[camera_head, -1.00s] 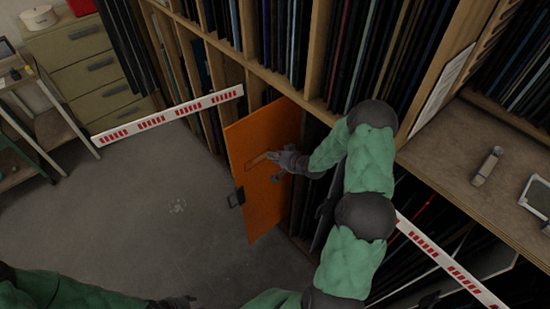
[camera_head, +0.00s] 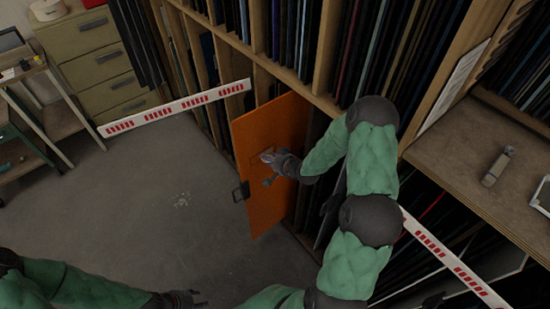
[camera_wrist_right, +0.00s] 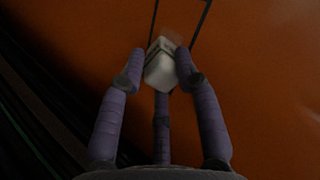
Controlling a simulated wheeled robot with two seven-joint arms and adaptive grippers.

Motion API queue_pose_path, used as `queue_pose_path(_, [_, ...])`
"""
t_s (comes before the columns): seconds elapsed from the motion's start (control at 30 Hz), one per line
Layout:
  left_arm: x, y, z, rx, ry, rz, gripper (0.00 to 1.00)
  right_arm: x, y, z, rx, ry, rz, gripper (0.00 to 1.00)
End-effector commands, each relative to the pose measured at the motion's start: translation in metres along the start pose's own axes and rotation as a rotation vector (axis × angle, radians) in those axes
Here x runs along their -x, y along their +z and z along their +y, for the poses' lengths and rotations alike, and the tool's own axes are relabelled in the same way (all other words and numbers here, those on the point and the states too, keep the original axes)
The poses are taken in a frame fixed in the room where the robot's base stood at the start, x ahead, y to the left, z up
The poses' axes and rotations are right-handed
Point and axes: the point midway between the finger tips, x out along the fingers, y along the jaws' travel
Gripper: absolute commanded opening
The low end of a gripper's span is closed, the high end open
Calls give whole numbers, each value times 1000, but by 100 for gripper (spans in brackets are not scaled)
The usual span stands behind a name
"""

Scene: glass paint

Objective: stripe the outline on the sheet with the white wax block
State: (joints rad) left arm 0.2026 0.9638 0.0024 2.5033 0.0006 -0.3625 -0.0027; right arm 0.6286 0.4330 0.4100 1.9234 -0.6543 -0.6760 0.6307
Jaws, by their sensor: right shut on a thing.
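The orange sheet (camera_head: 262,218) stands upright against the rack, with a dark handle on its left edge. A dark outline (camera_head: 256,158) is drawn on its upper part, partly hidden by my right gripper (camera_head: 268,161). Two outline sides run up from the block in the right wrist view (camera_wrist_right: 152,20). There my right gripper (camera_wrist_right: 157,72) is shut on the white wax block (camera_wrist_right: 158,72), held at the outline's lower end; I cannot tell whether it touches the sheet. My left gripper (camera_head: 197,299) is low at the bottom edge, away from the sheet; its jaw gap is unclear.
Wooden racks (camera_head: 325,100) full of dark sheets stand behind and to the right. A red-and-white barrier strip (camera_head: 175,108) runs left of the sheet. A wooden counter (camera_head: 480,150) lies at right. Grey floor (camera_head: 150,200) is free at left.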

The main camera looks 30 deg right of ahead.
Motion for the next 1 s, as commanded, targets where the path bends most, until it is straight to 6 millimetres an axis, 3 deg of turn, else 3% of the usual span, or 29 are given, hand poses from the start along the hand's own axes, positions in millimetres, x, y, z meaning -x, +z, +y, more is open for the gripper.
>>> queue_pose_path(1.0, [-9,0,-3,0,0,0,40,-1,33,-36,2,-1,2,0])
